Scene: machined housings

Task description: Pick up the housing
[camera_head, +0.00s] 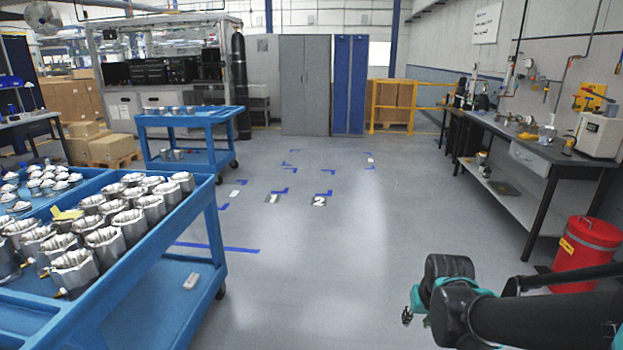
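Several silver machined housings stand in rows on the top of the blue cart at the left. One housing (74,271) is near the cart's front edge, and another (105,245) stands just behind it. More housings (150,208) line the right side of the cart top. A smaller group of silver parts (45,183) sits farther back on the left. My black and teal arm shows at the lower right, over open floor and well apart from the cart. I cannot make out gripper fingers on it.
A workbench (520,147) and red bin (586,254) line the right. The marked middle floor is clear.

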